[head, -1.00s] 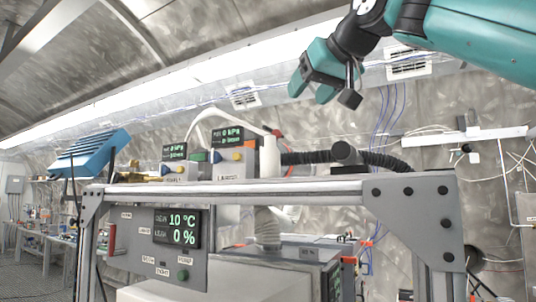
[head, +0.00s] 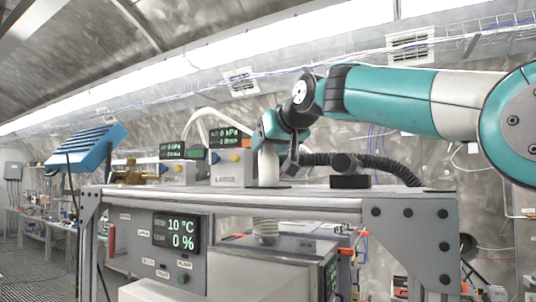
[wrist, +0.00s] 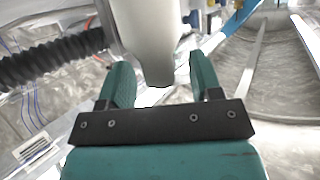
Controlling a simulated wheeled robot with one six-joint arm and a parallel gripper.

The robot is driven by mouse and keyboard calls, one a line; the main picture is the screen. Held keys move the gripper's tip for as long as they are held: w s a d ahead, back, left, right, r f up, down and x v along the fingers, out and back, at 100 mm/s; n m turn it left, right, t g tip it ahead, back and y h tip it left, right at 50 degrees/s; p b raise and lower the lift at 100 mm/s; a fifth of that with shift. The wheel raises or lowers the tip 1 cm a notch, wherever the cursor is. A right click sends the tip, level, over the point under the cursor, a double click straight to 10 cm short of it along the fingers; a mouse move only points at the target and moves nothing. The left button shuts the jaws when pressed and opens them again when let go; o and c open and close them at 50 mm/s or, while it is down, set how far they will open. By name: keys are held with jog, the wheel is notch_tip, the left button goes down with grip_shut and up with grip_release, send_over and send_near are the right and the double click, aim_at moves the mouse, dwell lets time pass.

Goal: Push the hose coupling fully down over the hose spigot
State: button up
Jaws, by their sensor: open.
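The hose coupling appears to be the pale upright cylinder (head: 268,168) on the frame's top plate in the head view. The black corrugated hose (head: 317,159) meets its upper side. My gripper (head: 273,145) is at the upper part of this cylinder, tilted downward. In the wrist view the pale coupling (wrist: 148,40) lies between the two teal fingers of my open gripper (wrist: 160,75), apparently with gaps on both sides. The spigot cannot be made out; whether it is inside the coupling, and how deep, is hidden.
Grey display boxes (head: 231,167) and a brass valve (head: 131,174) stand to the left. A blue slatted panel (head: 86,147) is farther left. The metal top rail (head: 230,200) runs along the front.

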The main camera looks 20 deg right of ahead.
jog(key=shift+w+f, duration=0.1)
jog(key=shift+w, duration=0.15)
jog(key=c, duration=1)
jog(key=shift+o, duration=0.2)
